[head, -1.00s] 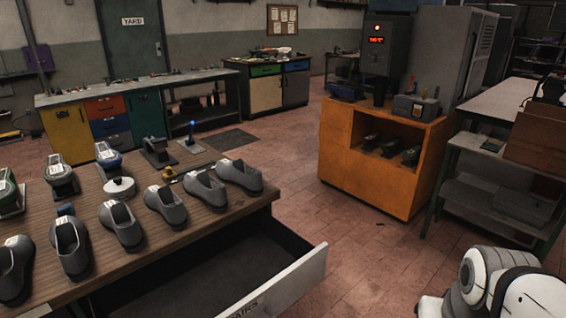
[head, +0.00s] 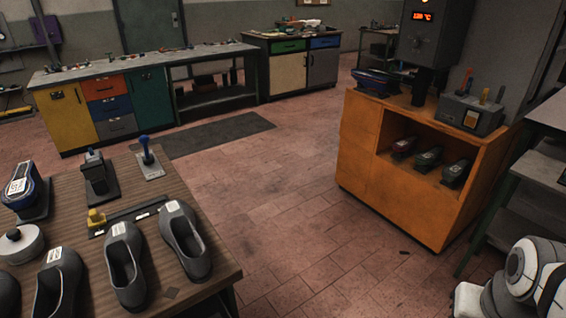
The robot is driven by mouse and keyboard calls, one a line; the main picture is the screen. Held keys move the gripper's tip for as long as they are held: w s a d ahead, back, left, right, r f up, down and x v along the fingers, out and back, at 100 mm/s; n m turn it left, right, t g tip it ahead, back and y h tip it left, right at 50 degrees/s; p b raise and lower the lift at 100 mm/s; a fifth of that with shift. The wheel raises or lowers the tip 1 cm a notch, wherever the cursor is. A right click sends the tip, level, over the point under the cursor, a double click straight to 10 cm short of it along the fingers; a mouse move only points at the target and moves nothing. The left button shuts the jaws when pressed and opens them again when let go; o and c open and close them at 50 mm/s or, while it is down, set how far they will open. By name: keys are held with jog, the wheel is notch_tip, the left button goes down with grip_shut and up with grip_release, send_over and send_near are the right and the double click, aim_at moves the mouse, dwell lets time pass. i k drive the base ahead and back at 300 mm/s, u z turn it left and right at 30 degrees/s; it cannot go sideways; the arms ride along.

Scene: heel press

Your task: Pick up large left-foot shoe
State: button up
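Several grey shoes stand in a row along the front of the wooden table at the lower left. The rightmost shoe (head: 201,262) is near the table's right end, with another shoe (head: 134,292) left of it. A third shoe (head: 66,298) and one more (head: 8,298) are cut by the picture's edge. White labels show on some, but they are too small to read, so I cannot tell which is the large left-foot one. My gripper is not in view; only white links of my arm show at the lower right.
The wooden table (head: 178,292) also bears a blue-topped lever (head: 148,158), a dark stand (head: 97,178), a blue shoe-shaped form (head: 27,190) and a round white pot (head: 20,244). An orange cabinet (head: 390,190) stands at the right. Tiled floor between them is clear.

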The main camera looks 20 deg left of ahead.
aim_at(178, 223)
jog(key=i, duration=2.35)
jog(key=u, duration=4.4)
jog(key=i, duration=0.95)
jog(key=z, duration=0.05)
